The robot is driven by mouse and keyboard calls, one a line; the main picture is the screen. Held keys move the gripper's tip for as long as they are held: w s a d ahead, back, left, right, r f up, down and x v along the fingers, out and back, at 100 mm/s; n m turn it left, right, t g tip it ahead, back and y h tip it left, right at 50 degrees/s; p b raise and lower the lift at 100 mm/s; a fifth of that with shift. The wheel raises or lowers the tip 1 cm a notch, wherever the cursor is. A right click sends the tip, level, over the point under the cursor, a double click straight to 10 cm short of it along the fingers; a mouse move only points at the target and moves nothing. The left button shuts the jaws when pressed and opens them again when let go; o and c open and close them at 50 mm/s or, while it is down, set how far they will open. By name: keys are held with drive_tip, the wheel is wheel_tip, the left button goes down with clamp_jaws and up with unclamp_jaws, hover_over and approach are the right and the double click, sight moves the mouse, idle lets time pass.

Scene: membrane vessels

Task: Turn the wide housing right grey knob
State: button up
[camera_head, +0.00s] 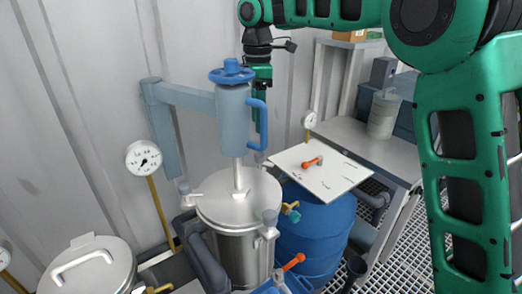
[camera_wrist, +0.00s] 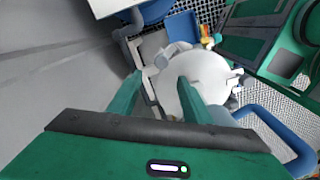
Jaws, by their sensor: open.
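The wide steel housing (camera_head: 240,255) stands at the centre of the head view under a round pale lid (camera_head: 215,208). A grey knob (camera_head: 270,217) sits at the lid's right front rim, and another grey knob (camera_head: 184,187) is at its left. My gripper (camera_head: 260,130) is above and behind the lid, pointing down, partly hidden by the blue handle. It is apart from both knobs. In the wrist view my gripper (camera_wrist: 159,78) has its two green fingers spread with nothing held between them. The lid (camera_wrist: 208,75) shows beyond the right finger. Which knob shows there I cannot tell.
A blue-grey cylinder with a blue handle (camera_head: 262,125) hangs over the lid on a wall bracket (camera_head: 185,97), close to my gripper. A blue barrel (camera_head: 318,230) bears a white board (camera_head: 330,180) with an orange-handled valve. A smaller lidded vessel (camera_head: 95,275) is front left.

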sight(260, 153)
wheel_tip(260, 153, down, 11)
drive_tip(key=shift+d+r, duration=0.1)
drive_tip(key=shift+r, duration=0.1)
idle(0.4)
drive_tip(key=shift+r, duration=0.1)
drive_tip(key=c, duration=1.1)
drive_tip(key=shift+o, duration=0.2)
drive_tip(key=shift+d, duration=0.1)
